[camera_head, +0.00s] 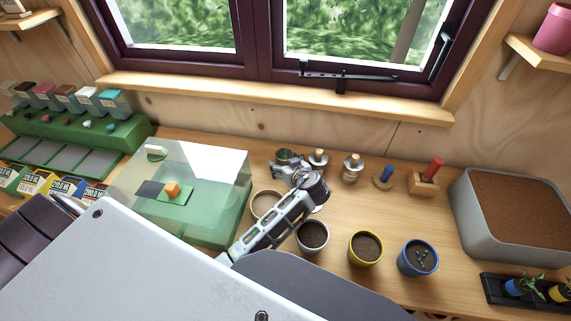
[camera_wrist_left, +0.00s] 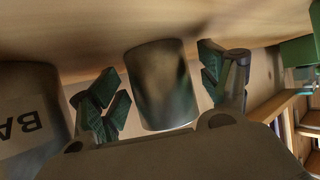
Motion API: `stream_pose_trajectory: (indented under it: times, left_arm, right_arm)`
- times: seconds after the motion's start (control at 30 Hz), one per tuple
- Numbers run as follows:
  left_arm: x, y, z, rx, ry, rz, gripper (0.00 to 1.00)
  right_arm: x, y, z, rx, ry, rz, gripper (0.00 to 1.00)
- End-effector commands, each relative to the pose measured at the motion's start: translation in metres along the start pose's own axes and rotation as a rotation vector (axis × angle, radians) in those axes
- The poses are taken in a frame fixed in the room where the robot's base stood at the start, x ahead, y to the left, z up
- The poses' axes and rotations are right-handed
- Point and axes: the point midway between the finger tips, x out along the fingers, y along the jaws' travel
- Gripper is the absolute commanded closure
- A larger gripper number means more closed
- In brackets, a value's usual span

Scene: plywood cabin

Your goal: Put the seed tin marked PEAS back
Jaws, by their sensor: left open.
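My left gripper (camera_head: 291,172) is low over the middle of the bench in the head view. In the left wrist view its two dark ribbed fingers (camera_wrist_left: 160,78) are spread apart, one on each side of a plain grey metal cylinder (camera_wrist_left: 160,95). A gap shows beside the cylinder, and I cannot tell whether any finger touches it. No PEAS marking is readable in either view. A larger can (camera_wrist_left: 25,115) at the left of the wrist view carries upside-down letters that look like "BA". My right gripper is not in view.
Pots (camera_head: 365,247) stand right of my left arm, and corked bottles (camera_head: 352,167) behind them. A glassy green case (camera_head: 215,220) is to the left. A soil tub (camera_head: 470,220) fills the right end. Lidded boxes (camera_head: 70,97) stand on a green rack at far left.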

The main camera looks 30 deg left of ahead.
Motion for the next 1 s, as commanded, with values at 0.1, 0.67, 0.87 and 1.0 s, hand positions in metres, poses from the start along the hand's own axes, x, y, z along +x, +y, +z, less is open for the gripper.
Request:
stream_pose_trajectory:
  times: [0.1,0.67,0.87,1.0]
  left_arm:
    - [-0.001,0.000,-0.003,0.000,0.001,0.000,0.22]
    - [-0.064,0.001,-0.001,-0.002,-0.001,0.002,0.22]
    - [-0.075,0.000,-0.002,-0.001,0.000,0.000,0.22]
    - [-0.076,0.000,-0.002,-0.001,0.001,0.000,0.22]
  right_arm:
    - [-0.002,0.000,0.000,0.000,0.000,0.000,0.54]
    - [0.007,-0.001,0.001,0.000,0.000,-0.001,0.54]
    - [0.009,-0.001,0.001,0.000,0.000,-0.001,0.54]
    - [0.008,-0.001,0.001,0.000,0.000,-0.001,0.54]
